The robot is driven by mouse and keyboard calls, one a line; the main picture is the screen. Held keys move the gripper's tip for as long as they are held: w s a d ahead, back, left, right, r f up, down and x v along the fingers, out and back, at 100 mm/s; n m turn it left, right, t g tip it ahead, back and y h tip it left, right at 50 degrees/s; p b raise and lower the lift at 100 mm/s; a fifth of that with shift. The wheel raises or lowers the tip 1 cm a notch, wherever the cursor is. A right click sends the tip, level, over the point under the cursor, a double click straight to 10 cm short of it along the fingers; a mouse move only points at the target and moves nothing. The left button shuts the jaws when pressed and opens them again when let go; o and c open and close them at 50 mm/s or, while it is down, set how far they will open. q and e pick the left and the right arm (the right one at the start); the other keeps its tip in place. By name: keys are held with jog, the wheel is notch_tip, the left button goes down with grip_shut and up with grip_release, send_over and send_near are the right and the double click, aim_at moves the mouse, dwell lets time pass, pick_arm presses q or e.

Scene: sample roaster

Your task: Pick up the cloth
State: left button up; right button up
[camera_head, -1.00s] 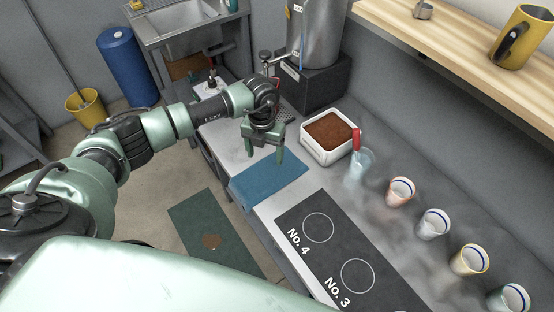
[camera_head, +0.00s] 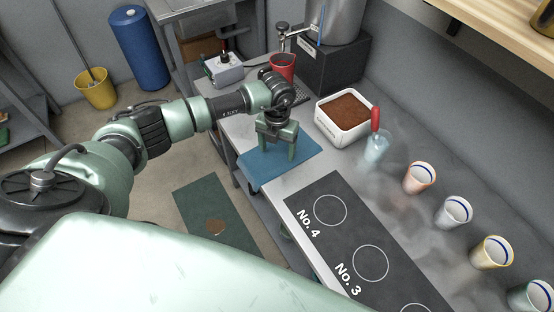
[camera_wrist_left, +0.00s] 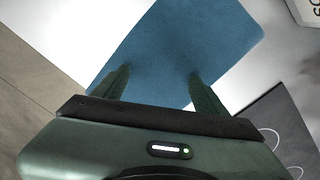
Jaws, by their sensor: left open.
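A flat blue cloth (camera_head: 283,164) lies on the counter, with its near edge at the counter's front edge. It also shows in the left wrist view (camera_wrist_left: 190,45), spread under my fingers. My left gripper (camera_head: 277,157) is open, pointing down over the cloth, its two fingers apart with cloth visible between them. In the wrist view the fingertips (camera_wrist_left: 157,78) are against the blue of the cloth. I cannot tell whether they touch it. My right gripper is not in view.
A white bin of brown grounds (camera_head: 343,118) stands right behind the cloth. A glass with a red-handled tool (camera_head: 377,147) and several cups (camera_head: 420,177) line the back. A black mat (camera_head: 331,211) lies to the right. A red cup (camera_head: 282,66) stands by the dark machine.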

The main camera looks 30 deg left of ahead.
pick_arm(q)
jog(key=shift+w+f, duration=0.1)
jog(key=shift+f, duration=0.2)
grip_shut()
dwell(0.4)
notch_tip(320, 180, up, 12)
jog(key=p, duration=0.8)
jog(key=shift+p, duration=0.3)
